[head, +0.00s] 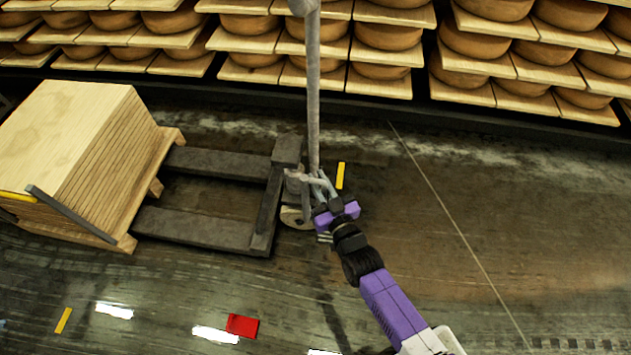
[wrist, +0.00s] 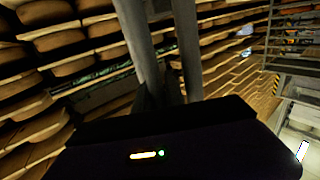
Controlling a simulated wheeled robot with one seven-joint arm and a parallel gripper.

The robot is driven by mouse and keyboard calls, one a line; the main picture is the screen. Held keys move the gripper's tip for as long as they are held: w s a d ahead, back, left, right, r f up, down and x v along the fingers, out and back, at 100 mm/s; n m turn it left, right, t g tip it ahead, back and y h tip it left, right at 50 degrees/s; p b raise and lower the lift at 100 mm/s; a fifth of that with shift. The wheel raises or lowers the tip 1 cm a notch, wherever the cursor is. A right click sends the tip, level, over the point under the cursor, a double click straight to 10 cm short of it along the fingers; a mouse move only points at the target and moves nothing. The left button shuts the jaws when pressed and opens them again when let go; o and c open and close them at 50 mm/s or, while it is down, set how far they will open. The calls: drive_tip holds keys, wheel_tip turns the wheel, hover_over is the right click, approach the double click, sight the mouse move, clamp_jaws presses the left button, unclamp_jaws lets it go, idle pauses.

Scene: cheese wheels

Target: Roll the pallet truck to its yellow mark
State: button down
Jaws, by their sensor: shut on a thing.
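The grey pallet truck (head: 217,229) stands on the dark floor, its forks running left under a wooden pallet (head: 125,243) with stacked boards (head: 65,120). Its upright handle (head: 314,90) rises from the right end. My gripper (head: 318,186) is at the handle and is shut on it; the fingertips partly hide the contact. In the wrist view two grey bars (wrist: 187,50) run up from my gripper. One yellow floor mark (head: 340,176) lies just right of the handle. Another yellow mark (head: 63,320) lies at the lower left. I cannot tell which one is the truck's.
Shelves of cheese wheels (head: 388,37) line the back wall. A red piece (head: 242,325) lies on the floor in front of the truck. A thin line (head: 450,220) crosses the floor at right. The floor right of the truck looks clear.

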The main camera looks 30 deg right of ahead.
drive_tip(key=shift+w+a+r+n+y, duration=0.1)
drive_tip(key=shift+a+r+n+y, duration=0.1)
drive_tip(key=shift+a, duration=0.25)
drive_tip(key=shift+w+a+r+n+y, duration=0.1)
drive_tip(key=shift+a+r+y, duration=0.1)
drive_tip(key=shift+a, duration=0.25)
drive_tip(key=c, duration=1.7)
unclamp_jaws()
drive_tip(key=shift+s+d+f, duration=0.1)
drive_tip(key=shift+s, duration=0.05)
drive_tip(key=s+p, duration=0.1)
drive_tip(key=s, duration=0.6)
drive_tip(key=shift+s, duration=0.4)
